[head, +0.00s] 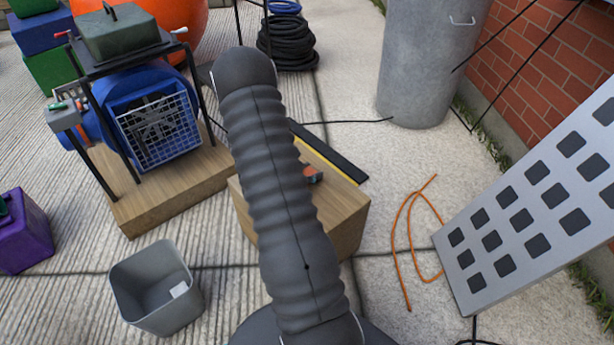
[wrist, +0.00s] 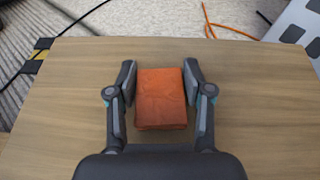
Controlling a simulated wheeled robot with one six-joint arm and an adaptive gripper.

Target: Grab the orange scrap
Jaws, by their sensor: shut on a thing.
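The orange scrap (wrist: 161,98) is a small, roughly square orange piece above the wooden block's top in the wrist view. My gripper (wrist: 160,88) has one finger on each side of it and is shut on it. In the head view a bit of the orange scrap (head: 315,174) shows just right of my dark ribbed arm, which hides the rest of it and my gripper. I cannot tell whether the scrap touches the wood.
A grey bin (head: 155,290) stands front left, with a white scrap inside. A blue blower (head: 150,115) stands left. An orange cord (head: 398,245) and a perforated panel (head: 530,205) are right.

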